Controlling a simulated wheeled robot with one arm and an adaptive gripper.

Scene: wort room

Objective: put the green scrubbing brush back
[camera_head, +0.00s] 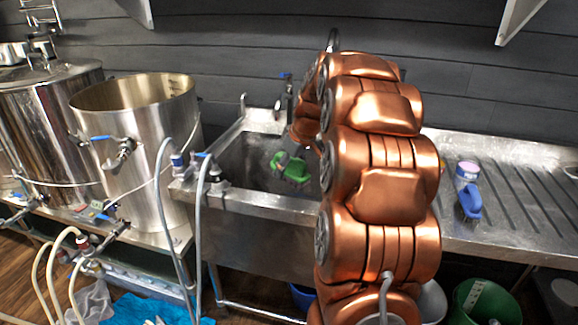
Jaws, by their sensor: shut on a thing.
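The green scrubbing brush (290,168) shows over the sink basin (245,160), tilted, with its bristles toward the lower right. My copper arm rises in front of the sink and bends down behind itself, so my gripper (304,158) is largely hidden at the brush's right end. It is shut on the brush. I cannot tell whether the brush touches the sink floor.
A blue brush (470,202) and a white tub with a purple lid (467,170) are on the ribbed steel drainboard (510,200), right of my arm. A tap (284,95) stands behind the basin. Steel kettles (140,150) and hoses crowd the left.

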